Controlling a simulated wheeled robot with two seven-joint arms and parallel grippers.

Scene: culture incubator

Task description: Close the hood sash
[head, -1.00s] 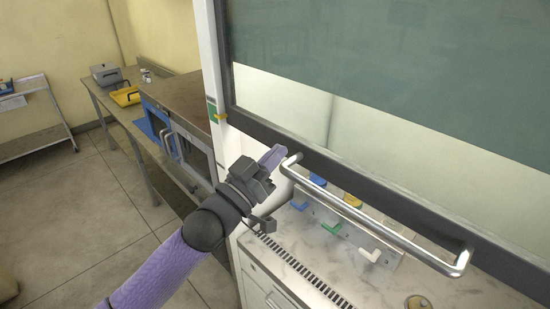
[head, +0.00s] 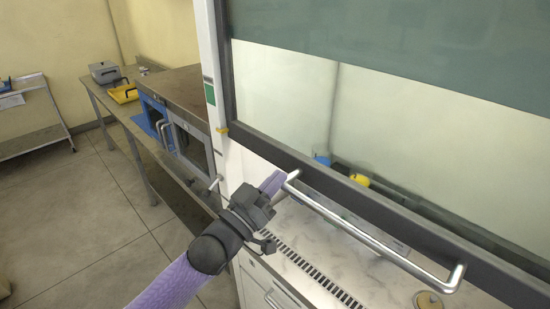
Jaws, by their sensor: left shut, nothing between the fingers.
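The hood sash is a large pane in a dark frame; its bottom rail (head: 330,184) slants down to the right across the head view. A silver bar handle (head: 370,238) is fixed to the rail. My left gripper (head: 277,179) is shut with nothing in it, its purple fingers at the left end of the handle, against or just beside it; I cannot tell if they touch. A gap shows between the rail and the marble-like worktop (head: 300,235). My right gripper is not in view.
Blue and yellow fittings (head: 358,180) show behind the glass. A brown-topped cabinet with glass doors (head: 188,135) stands left of the hood, on a long bench with a yellow tray (head: 124,94). The floor at left (head: 80,220) is clear.

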